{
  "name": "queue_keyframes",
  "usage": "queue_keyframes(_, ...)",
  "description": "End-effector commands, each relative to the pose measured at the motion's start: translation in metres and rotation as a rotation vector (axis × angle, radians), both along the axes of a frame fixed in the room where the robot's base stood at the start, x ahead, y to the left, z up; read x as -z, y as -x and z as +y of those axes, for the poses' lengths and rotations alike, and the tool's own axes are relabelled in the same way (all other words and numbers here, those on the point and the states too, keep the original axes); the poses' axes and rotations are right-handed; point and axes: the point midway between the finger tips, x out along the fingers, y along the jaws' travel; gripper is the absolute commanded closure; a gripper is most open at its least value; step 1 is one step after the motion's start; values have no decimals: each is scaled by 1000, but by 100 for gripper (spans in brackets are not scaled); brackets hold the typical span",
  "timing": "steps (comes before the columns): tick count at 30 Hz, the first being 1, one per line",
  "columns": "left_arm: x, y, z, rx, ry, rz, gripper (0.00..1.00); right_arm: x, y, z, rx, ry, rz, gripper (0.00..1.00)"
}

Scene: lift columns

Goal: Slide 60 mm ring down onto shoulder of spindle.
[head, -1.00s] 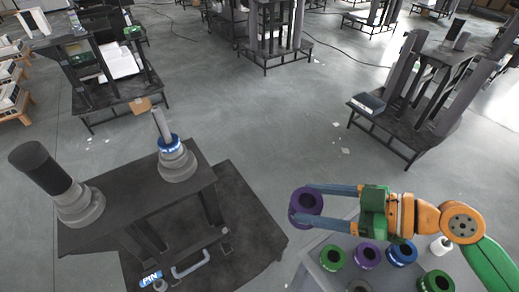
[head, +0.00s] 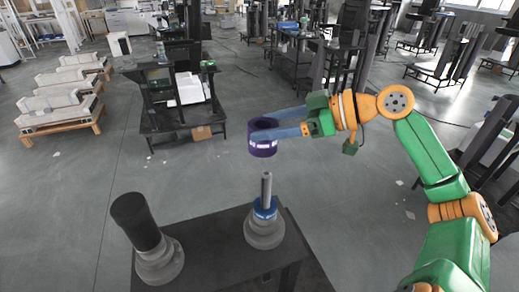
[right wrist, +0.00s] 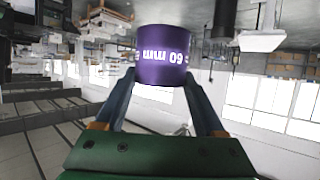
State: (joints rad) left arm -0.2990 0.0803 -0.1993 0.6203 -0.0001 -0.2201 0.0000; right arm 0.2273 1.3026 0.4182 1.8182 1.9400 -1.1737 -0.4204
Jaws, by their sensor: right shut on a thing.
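The purple ring (head: 262,148) is a short hollow cylinder marked "60 mm"; the marking shows upside down in the right wrist view (right wrist: 163,58). My right gripper (head: 277,126) is shut on the ring, its two fingers on either side, also seen in the wrist view (right wrist: 163,85). The ring is held in the air, roughly upright. In the head view it appears just above the tip of a spindle (head: 266,190), a thin grey rod with a blue band over a wide stepped grey shoulder (head: 265,234). The exact gap and alignment cannot be told. My left gripper is not in view.
The spindle stands on a dark bench (head: 212,240). A thick black post (head: 136,218) on a grey stepped base stands to its left. Farther back are a dark stand (head: 180,120) and pallets with pale parts (head: 60,105). The floor between is clear.

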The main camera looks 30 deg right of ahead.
Motion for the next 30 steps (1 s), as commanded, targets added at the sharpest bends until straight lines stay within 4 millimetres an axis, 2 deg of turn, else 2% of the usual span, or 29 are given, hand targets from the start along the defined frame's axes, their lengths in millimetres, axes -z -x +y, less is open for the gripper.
queue_keyframes(5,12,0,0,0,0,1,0,10,0,-1,3,0,-1,100)
queue_keyframes(12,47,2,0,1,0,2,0,44,0,-1,3,-1,-2,100)
queue_keyframes(15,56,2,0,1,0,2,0,53,0,-1,1,-4,-4,100)
queue_keyframes(18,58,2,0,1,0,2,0,58,0,-1,2,-1,-3,100)
queue_keyframes(30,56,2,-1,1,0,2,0,56,0,-1,2,-1,-2,100)
